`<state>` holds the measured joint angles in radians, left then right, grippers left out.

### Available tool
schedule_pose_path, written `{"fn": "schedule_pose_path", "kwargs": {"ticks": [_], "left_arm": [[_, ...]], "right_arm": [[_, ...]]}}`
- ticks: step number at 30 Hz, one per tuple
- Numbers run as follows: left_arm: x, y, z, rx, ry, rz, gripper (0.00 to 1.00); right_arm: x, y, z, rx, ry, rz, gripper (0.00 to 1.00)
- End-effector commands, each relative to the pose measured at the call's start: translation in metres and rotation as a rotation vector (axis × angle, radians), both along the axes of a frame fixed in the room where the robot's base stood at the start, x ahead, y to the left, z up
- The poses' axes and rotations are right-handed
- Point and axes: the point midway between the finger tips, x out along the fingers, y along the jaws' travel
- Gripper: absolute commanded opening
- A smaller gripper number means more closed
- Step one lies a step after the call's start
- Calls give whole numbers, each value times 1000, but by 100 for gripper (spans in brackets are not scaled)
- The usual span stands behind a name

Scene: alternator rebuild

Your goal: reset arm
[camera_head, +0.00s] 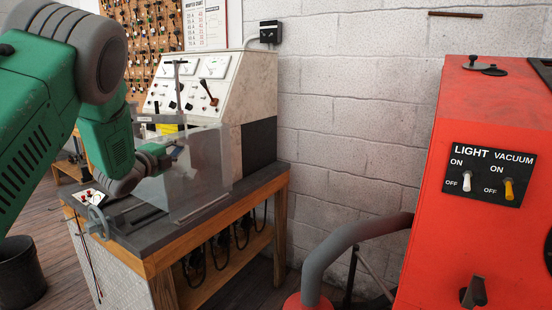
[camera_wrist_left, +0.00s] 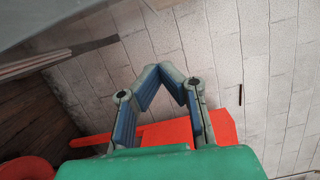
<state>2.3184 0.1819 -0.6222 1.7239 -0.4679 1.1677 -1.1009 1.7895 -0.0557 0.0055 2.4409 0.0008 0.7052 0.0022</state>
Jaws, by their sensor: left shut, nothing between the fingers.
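My green and grey left arm (camera_head: 105,130) comes in from the left in the head view. Its gripper (camera_head: 178,151) is over the workbench, beside a clear upright panel (camera_head: 200,175). I cannot tell whether it touches the panel. In the left wrist view the gripper (camera_wrist_left: 162,70) has its fingertips together, with nothing between them. My right arm and gripper are not in view.
A test console (camera_head: 215,95) with gauges and a lever stands at the back of the bench (camera_head: 245,190). A red cabinet (camera_head: 480,120) with light and vacuum switches stands at right, with a grey hose (camera_head: 350,235). A black bucket (camera_head: 18,270) is at lower left.

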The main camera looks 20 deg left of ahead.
Motion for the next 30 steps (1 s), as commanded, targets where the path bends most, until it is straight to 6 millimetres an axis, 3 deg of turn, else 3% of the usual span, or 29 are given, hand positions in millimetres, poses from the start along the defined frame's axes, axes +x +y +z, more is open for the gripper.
{"fn": "schedule_pose_path", "kwargs": {"ticks": [4,7,11,14,17,21,26,30], "left_arm": [[0,-3,-2,-8,4,-1,0],[-1,-8,-28,-76,40,7,0],[-13,-34,-99,-270,151,43,0],[-34,-65,-167,-461,268,98,0],[-65,-99,-228,-640,386,173,0],[-124,-151,-303,-859,554,306,0],[-210,-209,-371,-1066,743,508,0],[-297,-252,-412,-1204,898,722,0]], "right_arm": [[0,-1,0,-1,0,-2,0],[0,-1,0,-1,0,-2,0],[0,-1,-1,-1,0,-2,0],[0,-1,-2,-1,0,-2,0],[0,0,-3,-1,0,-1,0],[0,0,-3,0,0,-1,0],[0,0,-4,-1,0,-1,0],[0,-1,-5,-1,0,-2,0]]}}
